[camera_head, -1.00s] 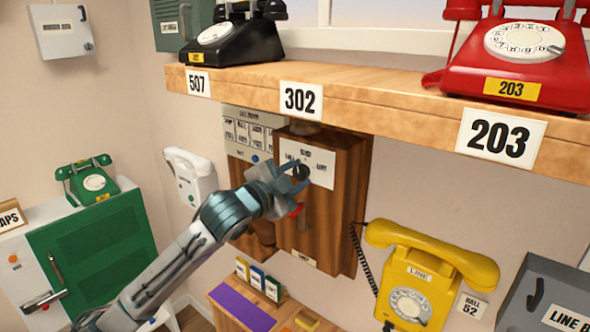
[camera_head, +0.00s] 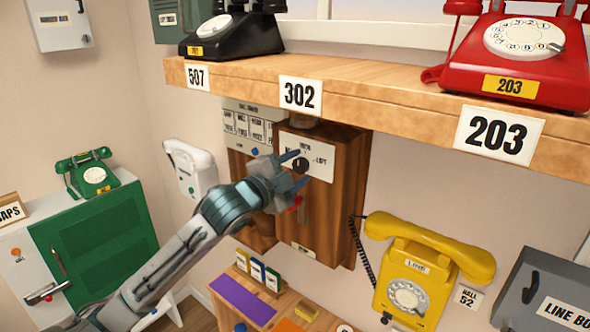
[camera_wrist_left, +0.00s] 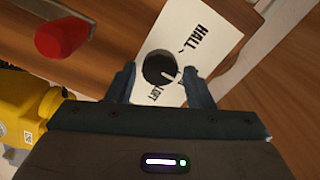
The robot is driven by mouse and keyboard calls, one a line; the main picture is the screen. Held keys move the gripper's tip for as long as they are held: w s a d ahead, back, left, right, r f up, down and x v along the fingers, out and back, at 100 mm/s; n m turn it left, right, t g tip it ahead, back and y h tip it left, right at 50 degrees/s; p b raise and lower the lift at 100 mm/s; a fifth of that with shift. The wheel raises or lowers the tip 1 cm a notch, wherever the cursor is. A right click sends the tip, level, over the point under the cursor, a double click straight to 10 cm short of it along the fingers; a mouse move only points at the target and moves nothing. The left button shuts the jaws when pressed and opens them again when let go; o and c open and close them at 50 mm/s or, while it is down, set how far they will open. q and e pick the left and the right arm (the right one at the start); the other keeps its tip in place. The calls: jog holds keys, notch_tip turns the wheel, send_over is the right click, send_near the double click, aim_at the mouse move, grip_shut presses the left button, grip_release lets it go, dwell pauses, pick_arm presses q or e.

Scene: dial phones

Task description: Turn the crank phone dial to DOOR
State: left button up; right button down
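The wooden crank phone (camera_head: 340,190) hangs on the wall below the shelf, with a white label plate and a round black dial (camera_head: 300,164). In the left wrist view the black dial (camera_wrist_left: 159,68) has a white pointer mark toward the right finger. The red crank knob (camera_wrist_left: 65,38) is beside the gripper. My right gripper is not in view.
The wooden shelf (camera_head: 390,92) overhangs the crank phone and carries a black phone (camera_head: 235,35) and a red phone (camera_head: 515,45). A yellow wall phone (camera_head: 415,270) hangs to the right. A small wooden desk (camera_head: 285,318) stands below.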

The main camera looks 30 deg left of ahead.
pick_arm(q)
jog(key=shift+o, duration=0.4)
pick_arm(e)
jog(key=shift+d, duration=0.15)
pick_arm(q)
jog(key=shift+s, duration=0.1)
jog(key=shift+s+a+f+b, duration=0.1)
jog(key=shift+s+b, duration=0.4)
jog(key=shift+s, duration=0.2)
jog(key=shift+s+a+f+b, duration=0.1)
jog(key=shift+s+b, duration=0.35)
jog(key=shift+s, duration=0.25)
jog(key=b, duration=1.1)
send_near(299, 168)
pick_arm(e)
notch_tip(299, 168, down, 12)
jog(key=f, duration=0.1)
pick_arm(q)
jog(key=s+b, duration=0.2)
jog(key=b, duration=0.5)
jog(key=shift+s+r, duration=0.15)
jog(key=shift+r, duration=0.05)
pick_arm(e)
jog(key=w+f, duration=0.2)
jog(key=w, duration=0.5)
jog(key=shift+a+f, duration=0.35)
